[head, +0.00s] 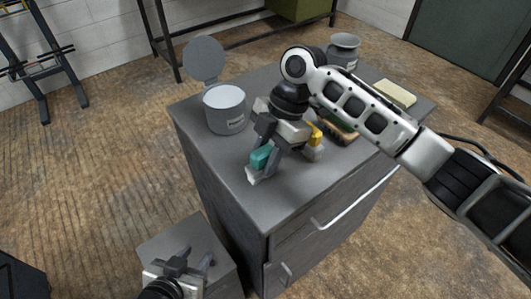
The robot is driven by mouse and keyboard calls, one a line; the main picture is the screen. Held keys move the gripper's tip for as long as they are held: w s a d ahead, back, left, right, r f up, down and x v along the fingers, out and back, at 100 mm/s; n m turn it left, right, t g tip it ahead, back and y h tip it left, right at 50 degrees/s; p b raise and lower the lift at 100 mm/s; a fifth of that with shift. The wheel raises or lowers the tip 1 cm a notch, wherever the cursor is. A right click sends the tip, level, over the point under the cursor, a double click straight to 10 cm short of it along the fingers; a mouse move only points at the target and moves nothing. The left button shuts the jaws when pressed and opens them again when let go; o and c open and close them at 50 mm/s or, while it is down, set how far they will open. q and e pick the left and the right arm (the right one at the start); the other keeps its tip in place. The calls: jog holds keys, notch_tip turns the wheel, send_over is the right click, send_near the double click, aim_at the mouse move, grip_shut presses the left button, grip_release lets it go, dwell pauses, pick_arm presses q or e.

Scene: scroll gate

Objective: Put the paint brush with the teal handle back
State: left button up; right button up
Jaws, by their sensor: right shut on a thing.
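The teal handle (261,156) of the paint brush shows at my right gripper (265,163), over the front left part of the grey cabinet top. The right gripper is shut on it. A pale tip shows just below the teal part; the rest of the brush is hidden by the gripper, and I cannot tell whether it touches the top. My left gripper (190,263) is low at the bottom left, in front of a lower grey block, with its fingers apart and nothing between them.
A grey labelled canister (226,112) with its round lid raised stands at the cabinet's back left. A grey pot (343,52) stands at the back. A brown-backed brush (342,131), a yellow item (315,134) and a pale block (394,93) lie rightward. The front top (270,210) is clear.

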jog(key=o, duration=0.9)
jog(key=shift+r, duration=0.1)
jog(key=b+v, duration=0.1)
jog(key=v, duration=1.1)
